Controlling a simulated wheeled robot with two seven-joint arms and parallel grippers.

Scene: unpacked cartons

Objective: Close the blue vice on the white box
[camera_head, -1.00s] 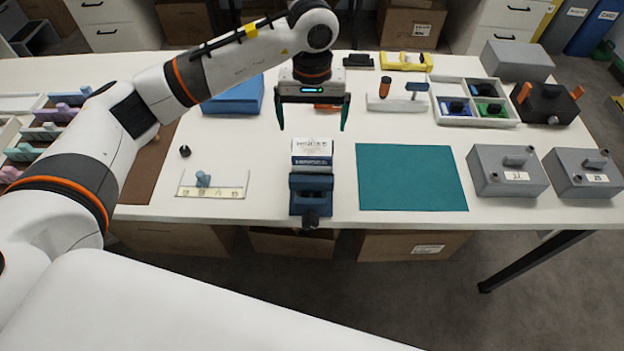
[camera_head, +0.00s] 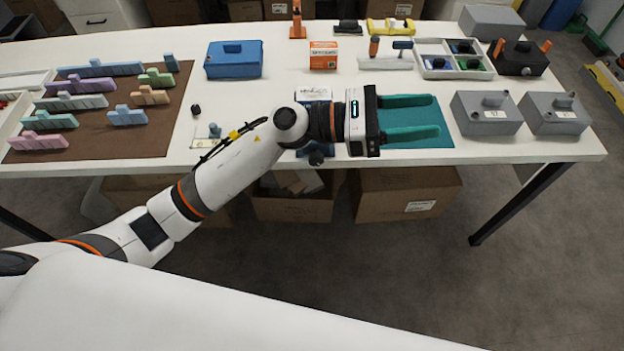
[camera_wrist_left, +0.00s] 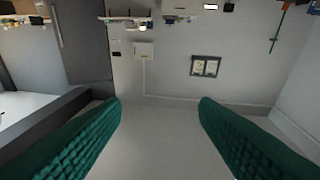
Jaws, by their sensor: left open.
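The white box (camera_head: 313,93) shows its top at the middle of the table in the head view. My left forearm and wrist cross in front of it and hide its lower part. The blue vice (camera_head: 303,152) is mostly hidden behind my arm; a bit of its blue body and its dark knob at the table's front edge show. Whether its jaws touch the box cannot be seen. My left gripper (camera_head: 437,116) is open and empty, lying sideways over the teal mat with its fingers pointing right. Its open fingers also show in the left wrist view (camera_wrist_left: 160,103). My right gripper is not in view.
Two grey boxes (camera_head: 487,113) (camera_head: 554,114) stand right of the teal mat (camera_head: 419,140). Behind are an orange-white carton (camera_head: 323,55), a blue box (camera_head: 234,60) and a divided tray (camera_head: 427,74). A brown mat (camera_head: 75,144) with several pastel pieces lies left.

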